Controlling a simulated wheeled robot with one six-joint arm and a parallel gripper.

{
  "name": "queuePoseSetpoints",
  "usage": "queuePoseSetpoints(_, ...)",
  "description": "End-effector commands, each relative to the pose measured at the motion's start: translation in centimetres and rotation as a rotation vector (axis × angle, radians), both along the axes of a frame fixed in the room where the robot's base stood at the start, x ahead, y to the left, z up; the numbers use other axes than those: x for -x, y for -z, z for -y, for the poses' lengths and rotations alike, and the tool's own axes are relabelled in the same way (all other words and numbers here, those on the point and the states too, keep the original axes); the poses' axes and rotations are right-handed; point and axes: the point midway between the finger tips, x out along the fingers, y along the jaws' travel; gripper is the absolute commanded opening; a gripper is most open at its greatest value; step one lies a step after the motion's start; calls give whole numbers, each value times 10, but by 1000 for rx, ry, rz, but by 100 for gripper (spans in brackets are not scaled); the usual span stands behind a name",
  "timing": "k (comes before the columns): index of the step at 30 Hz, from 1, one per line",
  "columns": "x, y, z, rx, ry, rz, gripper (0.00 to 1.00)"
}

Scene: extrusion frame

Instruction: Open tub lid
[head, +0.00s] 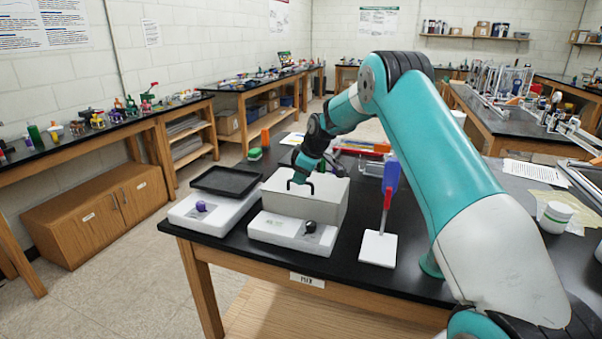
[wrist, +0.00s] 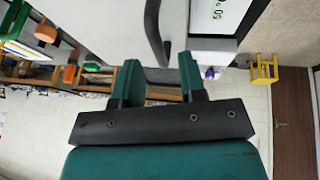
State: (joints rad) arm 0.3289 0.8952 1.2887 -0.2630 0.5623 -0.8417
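The tub (head: 322,213) is a pale grey box on the black table, and its lid (head: 332,186) lies flat and closed on top. A black handle (head: 311,187) stands up at the front of the lid. My gripper (head: 300,178) is just above the lid at the handle, pointing down. In the wrist view my gripper (wrist: 160,64) is open, with two teal fingers apart. The black handle (wrist: 155,30) reaches down toward the gap between the fingertips, against the white lid (wrist: 105,25). I cannot tell whether a finger touches it.
Another white unit with a purple knob (head: 190,213) and a black tray (head: 225,181) are to the left. A blue-and-red item on a white stand (head: 378,249) is to the right.

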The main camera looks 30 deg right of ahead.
Motion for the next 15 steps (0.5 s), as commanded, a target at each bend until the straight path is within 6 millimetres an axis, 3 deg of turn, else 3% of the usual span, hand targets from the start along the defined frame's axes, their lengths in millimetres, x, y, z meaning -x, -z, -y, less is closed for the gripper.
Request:
queuePoseSetpoints(6, -6, 13, -1, 0, 0, 0, 38)
queuePoseSetpoints(14, -6, 14, -1, 0, 0, 0, 38)
queuePoseSetpoints(15, -6, 14, -1, 0, 0, 0, 29)
